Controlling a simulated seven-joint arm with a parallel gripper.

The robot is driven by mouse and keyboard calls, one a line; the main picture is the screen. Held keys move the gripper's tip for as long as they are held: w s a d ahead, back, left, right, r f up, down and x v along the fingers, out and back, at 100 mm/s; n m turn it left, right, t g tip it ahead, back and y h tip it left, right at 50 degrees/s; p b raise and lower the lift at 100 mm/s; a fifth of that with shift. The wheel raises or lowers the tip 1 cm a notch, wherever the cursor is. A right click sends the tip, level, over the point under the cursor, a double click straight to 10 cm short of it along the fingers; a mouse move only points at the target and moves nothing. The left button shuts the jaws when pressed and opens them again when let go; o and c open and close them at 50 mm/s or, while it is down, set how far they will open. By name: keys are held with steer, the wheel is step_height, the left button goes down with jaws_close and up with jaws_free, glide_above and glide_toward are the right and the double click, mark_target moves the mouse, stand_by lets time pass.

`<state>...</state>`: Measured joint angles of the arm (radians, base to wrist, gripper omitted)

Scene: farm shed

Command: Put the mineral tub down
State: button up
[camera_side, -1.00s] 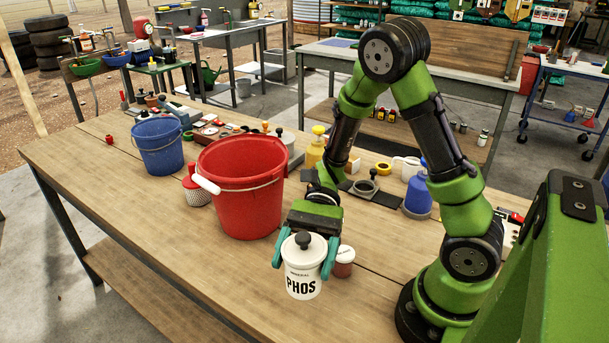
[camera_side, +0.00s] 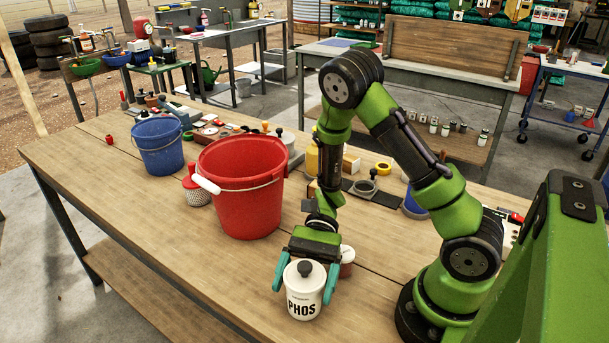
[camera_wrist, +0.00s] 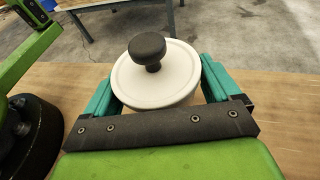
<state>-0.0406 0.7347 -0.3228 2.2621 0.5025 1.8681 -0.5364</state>
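The mineral tub (camera_side: 305,303) is a white pot with a dark knob on its lid and the letters PHOS on its front. It is upright at the near side of the wooden bench. My gripper (camera_side: 304,288) has its teal fingers on either side of the tub, shut on it. In the wrist view the tub's lid (camera_wrist: 168,82) and knob lie between the two fingers. I cannot tell whether the tub's base touches the bench top.
A small red-and-white jar (camera_side: 347,262) stands just behind the tub, beside my gripper. A large red bucket (camera_side: 240,205) stands to the left, with a blue bucket (camera_side: 160,152) beyond it. The bench top (camera_side: 190,240) in front and left is bare.

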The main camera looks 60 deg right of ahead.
steer(key=shift+o, duration=0.7)
steer(key=shift+r, duration=0.1)
steer(key=v, duration=1.2)
steer(key=s+a+r+n+t+h, duration=0.1)
steer(key=a+r+n+t+h, duration=0.1)
steer(key=r+n+t+h, duration=0.3)
steer(key=s+a+r+n+t+h, duration=0.1)
steer(key=r+n+t+h, duration=0.4)
steer(key=r, duration=0.6)
steer(key=shift+s+a+n+t+h, duration=0.4)
steer(key=shift+s+t+h, duration=0.3)
steer(key=shift+h, duration=0.3)
steer(key=shift+r, duration=0.1)
